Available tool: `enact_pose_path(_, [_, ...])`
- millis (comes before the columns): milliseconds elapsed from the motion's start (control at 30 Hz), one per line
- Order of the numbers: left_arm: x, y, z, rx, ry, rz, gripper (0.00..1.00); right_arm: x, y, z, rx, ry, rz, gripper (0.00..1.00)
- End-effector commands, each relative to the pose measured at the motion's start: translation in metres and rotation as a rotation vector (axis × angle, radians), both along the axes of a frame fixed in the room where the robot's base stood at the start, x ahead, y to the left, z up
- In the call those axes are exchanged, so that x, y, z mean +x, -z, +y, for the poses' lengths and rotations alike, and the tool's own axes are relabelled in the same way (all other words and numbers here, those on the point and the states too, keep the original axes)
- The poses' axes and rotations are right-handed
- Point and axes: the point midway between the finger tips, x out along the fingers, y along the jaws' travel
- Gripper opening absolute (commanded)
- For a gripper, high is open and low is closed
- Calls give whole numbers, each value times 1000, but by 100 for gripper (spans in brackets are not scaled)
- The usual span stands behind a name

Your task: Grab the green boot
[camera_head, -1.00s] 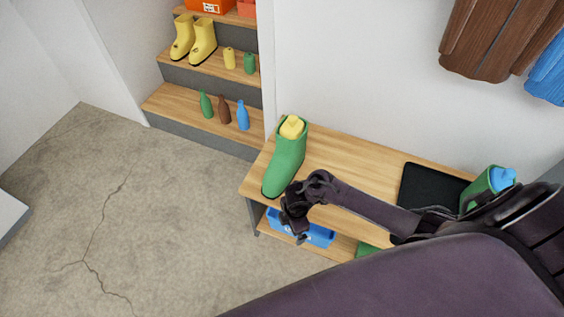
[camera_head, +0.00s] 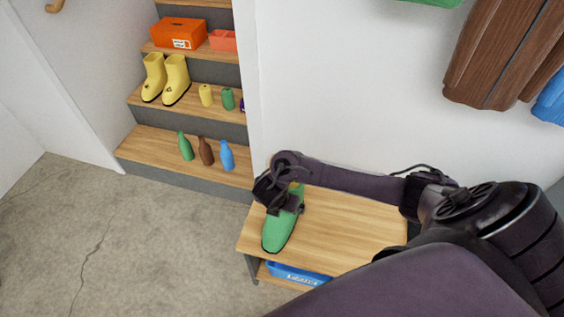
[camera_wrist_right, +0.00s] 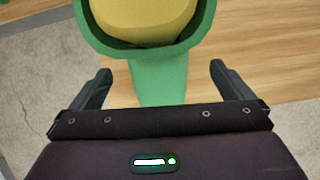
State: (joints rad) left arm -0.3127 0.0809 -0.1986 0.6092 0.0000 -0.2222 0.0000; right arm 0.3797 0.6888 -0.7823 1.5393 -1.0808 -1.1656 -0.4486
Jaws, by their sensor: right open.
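The green boot (camera_head: 281,231) stands on the left end of the wooden bench (camera_head: 345,228). My right gripper (camera_head: 287,206) is over the boot's upper part and hides most of its shaft in the head view. In the right wrist view the boot (camera_wrist_right: 160,80) lies between the two fingers of my right gripper (camera_wrist_right: 161,82), which are apart with space on both sides of it. Something yellow (camera_wrist_right: 145,20) sits inside the boot's opening. My left gripper is not in view.
The stepped shelf at the left holds yellow boots (camera_head: 166,79), several bottles (camera_head: 206,151), small cans and an orange box (camera_head: 180,33). A blue box (camera_head: 298,274) is on the bench's lower shelf. Brown coats (camera_head: 505,50) hang above. The bench middle looks clear.

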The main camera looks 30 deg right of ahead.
Motion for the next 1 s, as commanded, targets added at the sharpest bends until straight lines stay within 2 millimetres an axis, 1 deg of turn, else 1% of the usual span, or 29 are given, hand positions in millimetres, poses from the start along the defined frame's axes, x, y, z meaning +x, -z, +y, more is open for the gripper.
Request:
enact_pose_path(33, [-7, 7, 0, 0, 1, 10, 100, 2, 10, -2, -1, 1, 0, 100])
enact_pose_path(100, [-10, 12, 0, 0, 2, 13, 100, 5, 21, -4, -1, 3, 1, 100])
enact_pose_path(167, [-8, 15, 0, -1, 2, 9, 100, 8, 30, -6, -1, 2, 0, 100])
enact_pose_path(233, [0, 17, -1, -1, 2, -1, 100, 10, 37, -9, 0, 2, -1, 100])
enact_pose_path(400, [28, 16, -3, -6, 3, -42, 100, 12, 42, -11, 2, 1, -1, 100])
enact_pose_path(467, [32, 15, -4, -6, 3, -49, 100, 12, 42, -11, 2, 1, -1, 100])
enact_pose_path(567, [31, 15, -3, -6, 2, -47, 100, 12, 42, -11, 2, 1, -1, 100])
enact_pose_path(833, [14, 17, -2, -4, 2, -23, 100, 11, 42, -11, 2, 1, -1, 66])
enact_pose_path(1000, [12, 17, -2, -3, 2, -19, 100, 11, 42, -11, 2, 1, -1, 44])
